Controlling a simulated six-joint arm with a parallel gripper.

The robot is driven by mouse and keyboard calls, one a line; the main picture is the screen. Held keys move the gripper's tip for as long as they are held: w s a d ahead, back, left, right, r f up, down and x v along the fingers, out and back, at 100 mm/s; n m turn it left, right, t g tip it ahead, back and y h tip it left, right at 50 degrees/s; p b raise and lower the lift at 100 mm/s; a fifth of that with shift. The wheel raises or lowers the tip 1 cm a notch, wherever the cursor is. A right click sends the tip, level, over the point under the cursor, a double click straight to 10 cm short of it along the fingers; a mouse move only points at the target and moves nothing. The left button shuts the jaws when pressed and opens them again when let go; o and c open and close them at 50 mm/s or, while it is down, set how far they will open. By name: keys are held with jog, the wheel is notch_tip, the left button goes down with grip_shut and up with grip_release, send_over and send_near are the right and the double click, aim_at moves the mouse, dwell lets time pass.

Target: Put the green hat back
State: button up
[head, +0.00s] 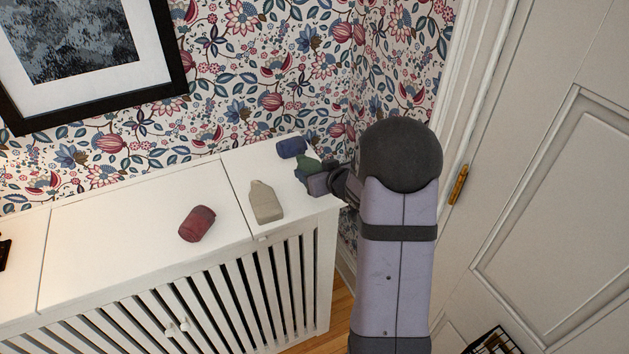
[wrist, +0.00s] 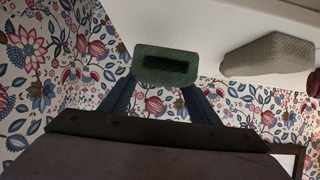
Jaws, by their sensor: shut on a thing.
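The green hat (head: 307,162) is at the right end of the white cabinet top, partly hidden by my gripper (head: 309,177). In the wrist view the green hat (wrist: 150,52) sits between the two fingertips, and my gripper (wrist: 163,82) is shut on it. A dark slot shows in its near face. I cannot tell whether it touches the cabinet top or is held just above it.
A blue rolled item (head: 291,147) lies just behind the green hat, near the wall. A beige bottle-shaped item (head: 265,202) and a red rolled item (head: 197,223) lie to the left on the white slatted cabinet (head: 110,235). The cabinet's left part is mostly clear.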

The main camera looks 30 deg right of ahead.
jog(key=shift+f, duration=1.8)
jog(key=shift+f, duration=0.2)
jog(key=o, duration=1.1)
jog(key=shift+r, duration=0.15)
jog(key=shift+r, duration=0.1)
jog(key=v, duration=1.2)
jog(key=shift+b, duration=0.35)
jog(key=shift+f, duration=0.2)
